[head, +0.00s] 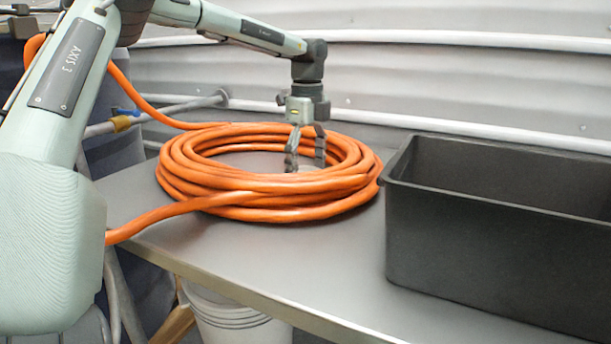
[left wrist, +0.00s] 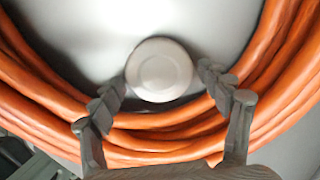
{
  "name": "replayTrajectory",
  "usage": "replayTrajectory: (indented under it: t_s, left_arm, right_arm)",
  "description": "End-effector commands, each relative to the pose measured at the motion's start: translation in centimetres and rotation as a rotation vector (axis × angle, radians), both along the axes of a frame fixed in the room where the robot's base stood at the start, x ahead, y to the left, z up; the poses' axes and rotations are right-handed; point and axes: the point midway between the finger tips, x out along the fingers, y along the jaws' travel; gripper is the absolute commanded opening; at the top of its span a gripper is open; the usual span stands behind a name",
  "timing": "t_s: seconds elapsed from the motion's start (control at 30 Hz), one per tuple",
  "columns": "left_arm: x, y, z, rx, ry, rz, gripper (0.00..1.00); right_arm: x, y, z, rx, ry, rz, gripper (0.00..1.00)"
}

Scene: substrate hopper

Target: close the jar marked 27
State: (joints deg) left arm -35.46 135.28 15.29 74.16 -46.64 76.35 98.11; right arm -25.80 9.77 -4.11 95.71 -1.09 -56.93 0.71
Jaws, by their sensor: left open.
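My left gripper (head: 305,165) points down inside the coil of orange hose, its two fingers apart. In the left wrist view a round white top (left wrist: 160,70), seen from above, lies between the fingertips of the left gripper (left wrist: 162,80). Whether it is a lid or a closed jar I cannot tell, and no number 27 is readable. In the head view only a small pale bit of it (head: 307,168) shows by the fingers; the hose hides the rest. My right gripper is not in view.
The thick orange hose coil (head: 240,206) surrounds the gripper on the grey metal table (head: 290,265). A deep dark bin (head: 480,236) stands to the right. A white bucket (head: 230,318) is below the table edge. Bare tabletop lies in front of the coil.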

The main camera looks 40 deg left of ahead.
Motion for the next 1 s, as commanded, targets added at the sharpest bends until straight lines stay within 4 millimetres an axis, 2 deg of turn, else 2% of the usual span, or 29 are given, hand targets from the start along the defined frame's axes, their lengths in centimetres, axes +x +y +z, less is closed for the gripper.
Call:
replayTrajectory:
  t_s: [0.2, 0.4, 0.73, 0.87, 1.0]
  left_arm:
    - [0.0, 0.0, 0.0, 0.000, 0.000, 0.000, 0.77]
    - [0.0, 0.0, 0.0, -0.001, 0.000, 0.000, 0.52]
    - [0.0, 0.0, 0.3, 0.000, -0.001, 0.000, 0.51]
    - [0.1, 0.0, 1.9, 0.000, -0.003, 0.000, 0.51]
    - [0.1, 0.0, 4.8, 0.002, -0.005, 0.001, 0.51]
  right_arm:
    - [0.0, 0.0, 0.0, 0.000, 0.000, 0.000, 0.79]
    - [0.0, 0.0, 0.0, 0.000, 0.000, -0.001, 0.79]
    - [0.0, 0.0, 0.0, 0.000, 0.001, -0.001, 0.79]
    - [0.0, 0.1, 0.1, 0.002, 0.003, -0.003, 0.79]
    - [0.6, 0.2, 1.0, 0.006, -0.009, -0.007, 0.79]
